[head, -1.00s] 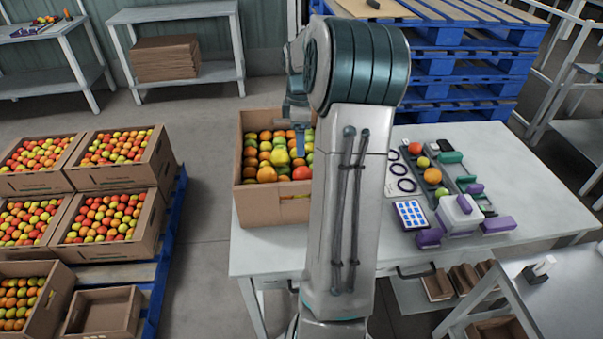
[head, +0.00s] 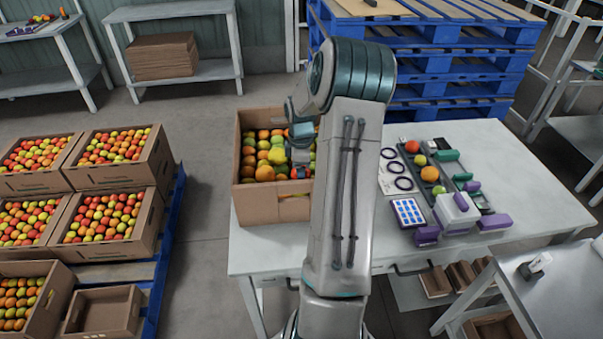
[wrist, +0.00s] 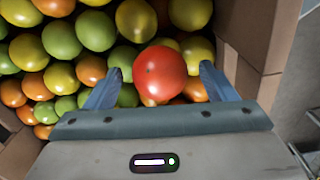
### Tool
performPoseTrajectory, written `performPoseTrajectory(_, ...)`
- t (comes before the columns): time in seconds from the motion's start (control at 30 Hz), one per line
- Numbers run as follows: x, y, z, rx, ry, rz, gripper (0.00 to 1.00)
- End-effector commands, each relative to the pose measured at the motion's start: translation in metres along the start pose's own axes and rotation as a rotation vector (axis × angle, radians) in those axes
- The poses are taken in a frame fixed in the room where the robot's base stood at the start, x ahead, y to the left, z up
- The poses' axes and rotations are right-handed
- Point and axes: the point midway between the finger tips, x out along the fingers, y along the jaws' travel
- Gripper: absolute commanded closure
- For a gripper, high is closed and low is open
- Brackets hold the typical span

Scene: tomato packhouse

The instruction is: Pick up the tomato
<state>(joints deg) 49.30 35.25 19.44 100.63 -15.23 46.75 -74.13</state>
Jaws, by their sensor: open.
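A red tomato (wrist: 160,73) lies among green, yellow and orange tomatoes in a cardboard box (head: 270,205) on the table. In the wrist view it sits between the two blue fingers of my gripper (wrist: 163,69). The fingers are spread apart, with visible room on both sides of the tomato. Whether the fingertips reach down to its level is hard to tell. In the head view my gripper is over the right part of the box, and it and my arm hide most of the red tomato.
The box's cardboard wall (wrist: 262,50) rises close on the right in the wrist view. In the head view, a sorting device (head: 456,210) and a blue-and-white card (head: 408,212) are right of my arm on the white table (head: 530,185). Blue pallets (head: 440,88) stand behind.

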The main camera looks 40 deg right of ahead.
Motion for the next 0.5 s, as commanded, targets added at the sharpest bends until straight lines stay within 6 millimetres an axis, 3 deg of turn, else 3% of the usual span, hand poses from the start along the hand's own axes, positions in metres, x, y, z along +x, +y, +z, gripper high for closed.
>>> performPoseTrajectory(0.3, 0.0072, 0.0000, -0.0001, 0.000, 0.000, 0.001, 0.22)
performPoseTrajectory(0.43, 0.0070, 0.0000, -0.0001, 0.000, 0.000, 0.001, 0.58)
performPoseTrajectory(0.5, 0.0070, 0.0000, -0.0001, 0.000, 0.000, 0.001, 0.58)
